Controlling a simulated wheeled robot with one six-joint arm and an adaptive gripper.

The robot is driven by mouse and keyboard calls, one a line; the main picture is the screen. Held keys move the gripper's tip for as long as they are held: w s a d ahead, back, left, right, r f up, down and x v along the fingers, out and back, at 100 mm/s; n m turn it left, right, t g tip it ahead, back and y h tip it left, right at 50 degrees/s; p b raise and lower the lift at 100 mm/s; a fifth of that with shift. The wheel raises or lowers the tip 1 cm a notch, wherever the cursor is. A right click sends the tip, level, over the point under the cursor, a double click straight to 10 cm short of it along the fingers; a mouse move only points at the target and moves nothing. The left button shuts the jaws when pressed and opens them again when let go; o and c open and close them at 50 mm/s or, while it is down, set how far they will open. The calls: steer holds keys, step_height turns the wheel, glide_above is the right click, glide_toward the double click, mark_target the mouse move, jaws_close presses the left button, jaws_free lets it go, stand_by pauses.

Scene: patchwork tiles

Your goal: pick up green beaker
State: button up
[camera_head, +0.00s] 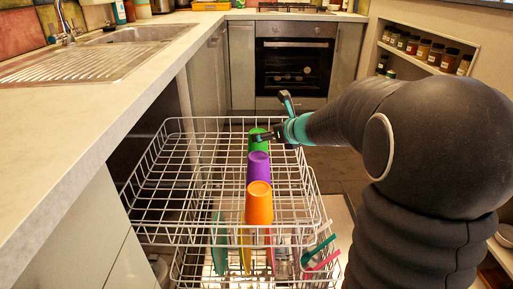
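The green beaker (257,148) stands upside down in the upper dishwasher rack, behind a purple beaker (258,168) and an orange beaker (259,204) in one row. My gripper (262,136) reaches in from the right, and its dark finger crosses in front of the upper part of the green beaker. Part of the green beaker is hidden by the finger and the purple beaker. I cannot tell whether the gripper touches it, or whether the fingers are open or shut.
The white wire upper rack (180,205) is pulled out, its left side empty. The lower rack holds plates and utensils (322,252). A counter (70,130) with a sink borders the left. An oven (295,68) is behind; a spice shelf (425,50) is right.

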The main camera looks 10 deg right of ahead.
mark_target(258, 145)
steer(key=shift+x, duration=3.5)
steer(key=shift+r, duration=0.15)
steer(key=c, duration=1.2)
